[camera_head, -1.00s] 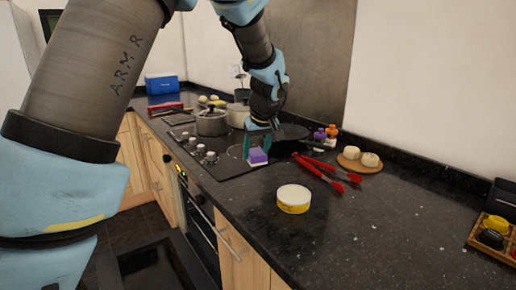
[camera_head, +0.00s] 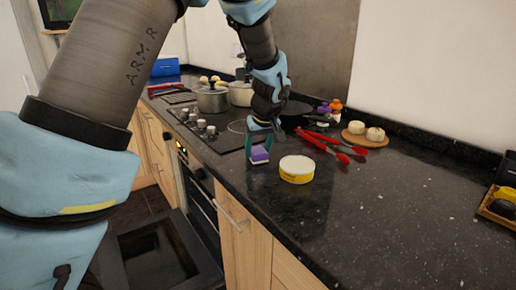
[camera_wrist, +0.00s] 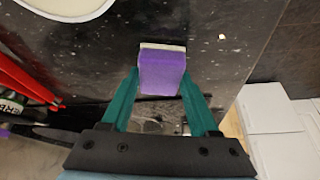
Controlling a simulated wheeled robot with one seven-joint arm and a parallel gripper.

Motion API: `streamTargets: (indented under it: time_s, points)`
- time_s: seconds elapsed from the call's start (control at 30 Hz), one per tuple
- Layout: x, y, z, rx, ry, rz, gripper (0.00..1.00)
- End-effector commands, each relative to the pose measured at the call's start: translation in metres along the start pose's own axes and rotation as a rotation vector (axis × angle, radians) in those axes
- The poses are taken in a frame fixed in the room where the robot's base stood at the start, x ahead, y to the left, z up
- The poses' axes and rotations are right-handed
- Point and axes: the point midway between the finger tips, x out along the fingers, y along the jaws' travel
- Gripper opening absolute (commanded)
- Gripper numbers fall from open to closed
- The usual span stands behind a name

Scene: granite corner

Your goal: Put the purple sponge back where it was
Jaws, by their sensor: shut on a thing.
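The purple sponge (camera_head: 259,154), with a pale layer on one face, is between the fingers of my gripper (camera_head: 260,140). In the wrist view the sponge (camera_wrist: 162,72) sits at the tips of the green fingers (camera_wrist: 160,90), which touch its two sides. My gripper is shut on it and points down over the dark counter, just left of the yellow-sided round tub. Whether the sponge touches the counter cannot be told.
The round tub (camera_head: 297,169) stands close to the right. Red tongs (camera_head: 330,145) lie behind it, near a wooden board (camera_head: 364,139) with pale round items. Pots (camera_head: 211,99) stand on the hob. The counter's front right is clear; its front edge is near the sponge.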

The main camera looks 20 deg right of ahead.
Motion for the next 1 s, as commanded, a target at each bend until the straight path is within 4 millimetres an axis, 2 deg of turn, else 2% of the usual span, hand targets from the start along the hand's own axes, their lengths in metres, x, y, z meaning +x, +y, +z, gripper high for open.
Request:
streamTargets:
  time_s: [0.1, 0.13, 0.43, 0.6, 0.67, 1.0]
  points:
    - [-0.0006, 0.0001, -0.0002, 0.0, 0.0, 0.0, 0.09]
    - [-0.0006, 0.0, -0.0002, 0.0, 0.0, 0.0, 0.62]
    - [-0.0006, 0.0001, -0.0002, 0.0, 0.0, 0.0, 0.96]
    - [-0.0006, 0.0001, -0.0002, 0.0, 0.0, 0.0, 0.96]
    - [-0.0006, 0.0001, -0.0001, 0.0, 0.0, 0.0, 1.0]
    - [-0.0006, 0.0001, -0.0001, 0.0, 0.0, 0.0, 1.0]
